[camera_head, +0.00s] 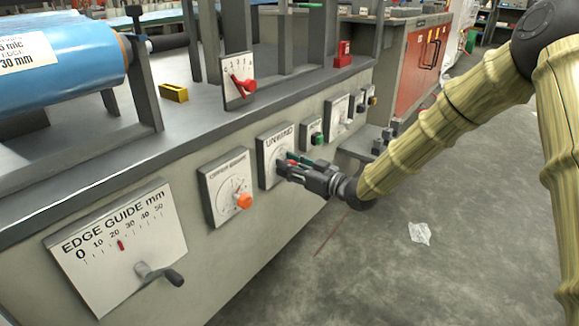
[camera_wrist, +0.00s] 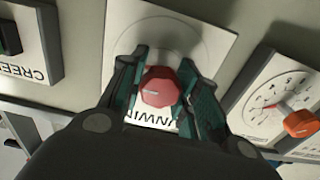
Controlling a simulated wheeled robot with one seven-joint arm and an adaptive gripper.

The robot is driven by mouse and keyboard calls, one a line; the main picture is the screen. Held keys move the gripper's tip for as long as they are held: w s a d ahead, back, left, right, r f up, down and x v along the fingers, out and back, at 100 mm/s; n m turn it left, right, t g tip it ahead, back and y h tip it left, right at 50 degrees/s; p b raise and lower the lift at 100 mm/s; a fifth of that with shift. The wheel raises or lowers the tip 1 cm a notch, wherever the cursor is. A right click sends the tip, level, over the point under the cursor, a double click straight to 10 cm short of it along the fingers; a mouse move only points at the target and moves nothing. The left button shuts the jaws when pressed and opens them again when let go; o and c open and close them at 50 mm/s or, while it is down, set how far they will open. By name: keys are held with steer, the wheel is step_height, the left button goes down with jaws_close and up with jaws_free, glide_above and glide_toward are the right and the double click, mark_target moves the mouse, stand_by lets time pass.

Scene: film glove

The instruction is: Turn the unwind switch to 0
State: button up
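The unwind switch is a red knob (camera_wrist: 159,87) on a white plate marked UNWIND (camera_head: 272,150). In the wrist view the plate (camera_wrist: 205,42) is upside down, and a short pale mark on the knob lies nearly level. The scale numbers, including any 0, cannot be read. My gripper (camera_wrist: 164,66) has its dark green fingers on both sides of the knob, very close to it. I cannot tell whether they press on it. In the head view my gripper (camera_head: 284,164) is at the plate and hides most of the knob.
A dial with an orange knob (camera_head: 244,201) is left of the unwind plate, and a green switch (camera_head: 317,138) is right. The edge guide plate (camera_head: 120,245) with its crank is farther left. A red-pointer dial (camera_head: 240,82) stands above. The floor (camera_head: 370,270) in front is mostly clear.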

steer(key=shift+n+p, duration=0.4)
steer(key=n+p, duration=0.2)
steer(key=shift+r+n, duration=0.1)
steer(key=shift+n, duration=0.3)
steer(key=n+p, duration=0.2)
steer(key=n, duration=0.3)
steer(key=shift+n, duration=0.3)
steer(key=n+p, duration=0.1)
steer(key=n, duration=0.3)
steer(key=shift+f+n, duration=0.2)
steer(key=shift+n, duration=2.2)
steer(key=o, duration=1)
